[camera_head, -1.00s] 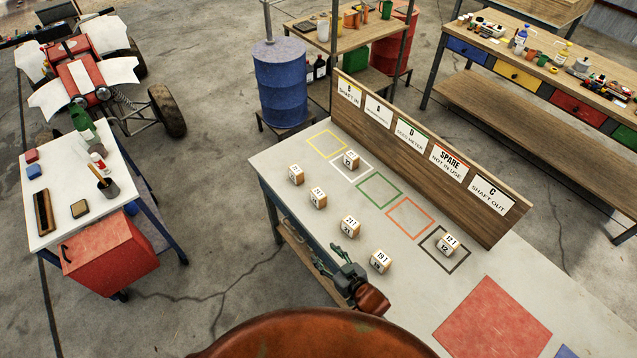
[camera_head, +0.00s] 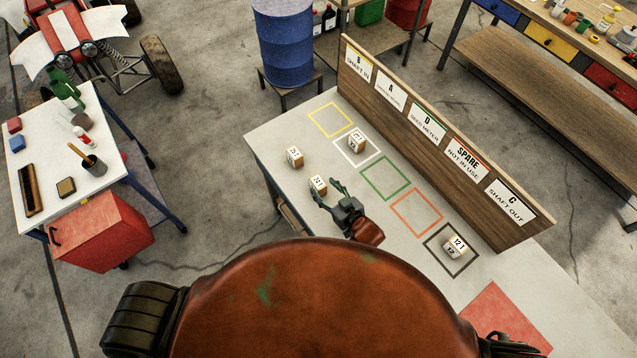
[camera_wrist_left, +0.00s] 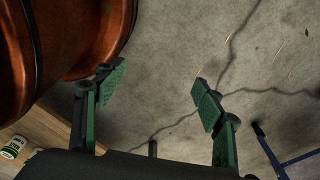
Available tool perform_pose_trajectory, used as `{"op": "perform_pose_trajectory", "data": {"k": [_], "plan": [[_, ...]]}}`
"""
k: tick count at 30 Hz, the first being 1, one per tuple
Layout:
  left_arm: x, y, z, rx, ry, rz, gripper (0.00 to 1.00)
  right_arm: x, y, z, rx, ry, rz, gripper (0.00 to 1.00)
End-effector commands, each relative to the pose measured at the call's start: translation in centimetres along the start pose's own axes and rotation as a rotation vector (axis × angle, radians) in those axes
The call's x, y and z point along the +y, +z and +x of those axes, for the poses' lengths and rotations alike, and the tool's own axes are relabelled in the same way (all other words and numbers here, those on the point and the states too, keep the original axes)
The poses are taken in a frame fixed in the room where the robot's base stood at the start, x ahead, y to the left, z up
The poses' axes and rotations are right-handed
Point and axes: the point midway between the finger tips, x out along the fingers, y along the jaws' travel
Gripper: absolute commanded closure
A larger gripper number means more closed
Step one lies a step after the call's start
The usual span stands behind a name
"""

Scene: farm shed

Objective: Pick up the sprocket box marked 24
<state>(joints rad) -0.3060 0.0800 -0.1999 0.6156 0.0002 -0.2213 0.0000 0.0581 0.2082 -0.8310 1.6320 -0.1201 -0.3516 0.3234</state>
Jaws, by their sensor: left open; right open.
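The sprocket box that appears to read 24 (camera_head: 318,186) stands on the workbench (camera_head: 270,140) near its left edge, a small pale box with a number label. My right gripper (camera_head: 328,194) is open just to the right of this box. Its fingertips reach the box's near and right sides; I cannot tell whether they touch it. My left gripper (camera_wrist_left: 160,85) shows only in the left wrist view, open and empty above the concrete floor.
Similar boxes stand near: one (camera_head: 294,157) behind left, one (camera_head: 356,140) in the white outline, and the 12 box (camera_head: 453,249) in the dark outline. A wooden label board (camera_head: 440,150) lines the bench's back. My orange body hides the front. A white side table (camera_head: 50,150) stands left.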

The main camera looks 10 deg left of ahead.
Motion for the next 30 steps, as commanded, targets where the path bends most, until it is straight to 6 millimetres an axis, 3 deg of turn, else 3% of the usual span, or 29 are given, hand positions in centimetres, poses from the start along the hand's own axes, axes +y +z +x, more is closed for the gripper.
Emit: {"op": "perform_pose_trajectory", "data": {"k": [4, 10, 15, 20, 30], "plan": [[0.1, 0.6, -0.4, -0.009, 0.0, -0.001, 0.37, -0.1, -0.2, 1.8, 0.001, 0.001, 0.001, 0.51], [0.0, -0.4, -0.5, 0.004, 0.0, 0.001, 0.37, -0.1, -0.1, 4.3, 0.001, 0.003, 0.001, 0.51], [-0.1, -1.8, -0.5, 0.023, -0.001, 0.003, 0.37, -0.1, -0.1, 4.9, 0.001, 0.003, 0.002, 0.51], [-0.1, -1.8, -0.5, 0.024, -0.001, 0.004, 0.37, 0.0, -0.1, 4.9, 0.001, 0.003, 0.001, 0.51], [0.0, -0.8, -0.5, 0.011, 0.0, 0.002, 0.37, 0.0, -0.1, 4.9, 0.001, 0.003, 0.001, 0.73]]}}
